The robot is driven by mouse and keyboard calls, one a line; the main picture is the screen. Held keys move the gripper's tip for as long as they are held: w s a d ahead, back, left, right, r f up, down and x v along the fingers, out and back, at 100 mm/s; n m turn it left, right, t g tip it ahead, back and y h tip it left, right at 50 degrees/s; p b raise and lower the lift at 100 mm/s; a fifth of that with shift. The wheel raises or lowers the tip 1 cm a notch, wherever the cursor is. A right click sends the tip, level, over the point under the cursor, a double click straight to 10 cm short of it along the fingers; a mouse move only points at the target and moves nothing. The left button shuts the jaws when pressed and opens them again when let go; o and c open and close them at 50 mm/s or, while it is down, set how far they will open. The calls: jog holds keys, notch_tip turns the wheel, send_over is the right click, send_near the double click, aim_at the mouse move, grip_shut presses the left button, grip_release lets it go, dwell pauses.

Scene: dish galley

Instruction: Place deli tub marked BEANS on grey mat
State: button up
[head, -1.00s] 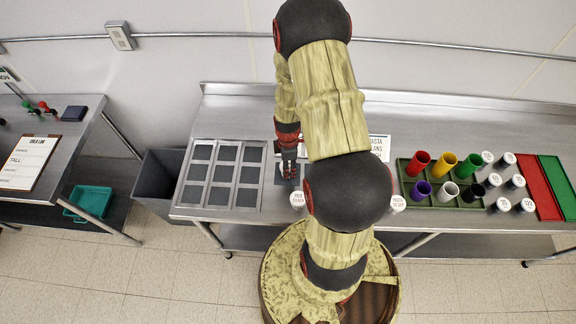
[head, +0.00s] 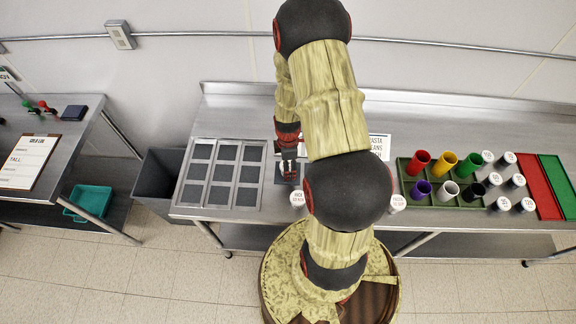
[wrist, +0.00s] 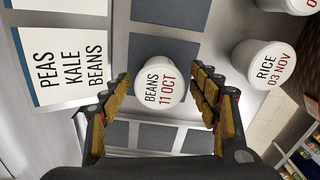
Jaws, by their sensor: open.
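The deli tub marked BEANS (wrist: 160,84) has a white lid and shows upright in the wrist view. It is between the two spread fingers of my gripper (wrist: 162,98), with a gap at each side. A dark grey mat (wrist: 150,49) shows behind and partly under the tub; the tub hides part of it, and I cannot tell how fully the base rests there. In the head view my gripper (head: 288,171) is low over the counter, at the dark mat (head: 279,175) right of the framed panels. My arm hides part of this area.
A tub marked RICE (wrist: 266,64) stands close on the near side, also in the head view (head: 298,198). A PEAS KALE BEANS card (wrist: 68,65) is on the far side. Framed grey panels (head: 222,173) lie left. A green tray (head: 446,204) with coloured cups is right.

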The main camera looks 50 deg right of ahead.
notch_tip(320, 180, up, 12)
jog(key=w+a+r+m+t, duration=0.1)
jog(key=a+r+m, duration=0.1)
jog(key=a+r, duration=0.5)
jog(key=w+a+r+m+t, duration=0.1)
jog(key=a+r+m, duration=0.15)
jog(key=r, duration=0.75)
jog(key=s+a+r+m+t, duration=0.1)
jog(key=s+a+r+m, duration=0.2)
jog(key=a+r, duration=0.3)
jog(key=s+a+r+m+t, duration=0.2)
jog(key=s+a+r+m, duration=0.1)
jog(key=s+a+r, duration=0.3)
jog(key=shift+s+a+r+t, duration=0.25)
jog(key=shift+a+r+t, duration=0.05)
jog(key=shift+a+r, duration=0.5)
jog(key=shift+d, duration=0.1)
notch_tip(320, 180, down, 17)
jog(key=b, duration=1.6)
jog(key=shift+r+b, duration=0.15)
jog(key=shift+b, duration=0.25)
